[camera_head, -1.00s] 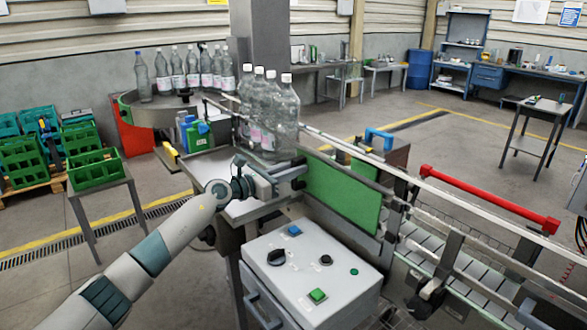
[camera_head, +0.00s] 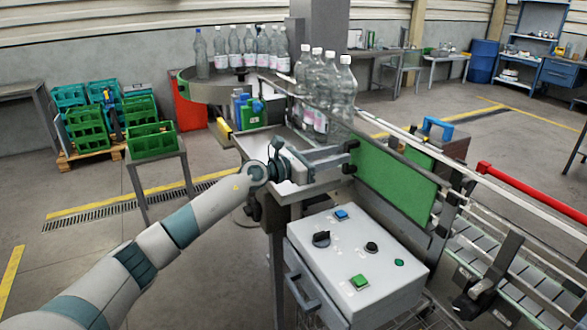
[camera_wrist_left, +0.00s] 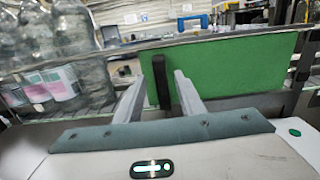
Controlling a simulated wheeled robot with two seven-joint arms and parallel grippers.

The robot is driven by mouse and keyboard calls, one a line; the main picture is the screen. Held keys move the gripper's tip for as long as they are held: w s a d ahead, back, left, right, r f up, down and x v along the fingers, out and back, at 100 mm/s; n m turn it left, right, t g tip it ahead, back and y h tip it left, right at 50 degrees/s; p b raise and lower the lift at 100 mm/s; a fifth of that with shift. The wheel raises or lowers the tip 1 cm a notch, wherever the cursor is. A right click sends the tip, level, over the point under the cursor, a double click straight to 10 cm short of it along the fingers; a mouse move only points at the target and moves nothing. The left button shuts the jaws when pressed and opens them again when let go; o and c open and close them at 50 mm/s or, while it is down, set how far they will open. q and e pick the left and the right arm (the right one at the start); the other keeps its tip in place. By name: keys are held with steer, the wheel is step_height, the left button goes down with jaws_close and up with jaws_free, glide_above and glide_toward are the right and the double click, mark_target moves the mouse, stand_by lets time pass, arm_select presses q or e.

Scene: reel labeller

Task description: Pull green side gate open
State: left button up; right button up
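The green side gate (camera_head: 393,186) is a flat upright panel along the near side of the conveyor. It also fills the middle and right of the left wrist view (camera_wrist_left: 235,70). A black upright handle (camera_wrist_left: 162,82) stands at its left end. My left gripper (camera_head: 346,158) is at that end of the gate. In the left wrist view its two fingers (camera_wrist_left: 158,92) are apart, with the handle showing between their tips. I cannot tell whether either finger touches it. My right gripper is not in view.
A grey control box (camera_head: 350,265) with buttons stands just below the gate. Tall clear bottles (camera_head: 325,95) stand on the line behind the gripper. A red bar (camera_head: 530,190) runs along the conveyor at right. Green crates (camera_head: 152,140) are at left, with open floor between.

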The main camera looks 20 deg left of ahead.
arm_select(q)
steer(key=b+v, duration=0.4)
steer(key=v, duration=0.8)
steer(key=shift+a+f, duration=0.1)
steer(key=shift+f, duration=0.05)
steer(key=shift+s+a, duration=0.35)
steer(key=shift+s, duration=0.2)
